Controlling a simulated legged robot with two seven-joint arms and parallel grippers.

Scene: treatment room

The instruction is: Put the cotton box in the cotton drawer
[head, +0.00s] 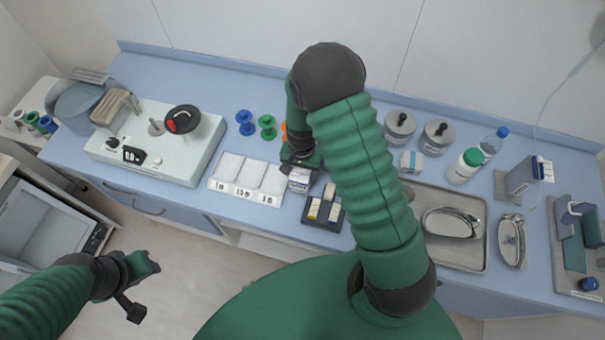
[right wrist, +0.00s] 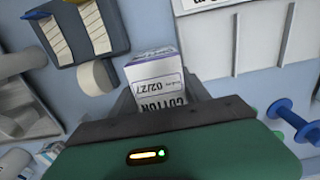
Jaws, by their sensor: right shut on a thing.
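My right gripper (head: 299,166) is shut on the cotton box (head: 299,182), a small white carton with a dark band, above the front part of the blue counter. In the right wrist view the box (right wrist: 158,86) sits between the fingers, with upside-down "COTTON" and "02/27" print. My left gripper (head: 140,283) is open and empty, low at the left above the floor. Drawer fronts with handles (head: 150,207) show under the counter's left part. I see no readable cotton label, so I cannot tell which is the cotton drawer.
A metal tray (head: 475,258) with a kidney dish is at right. Floor is free at left.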

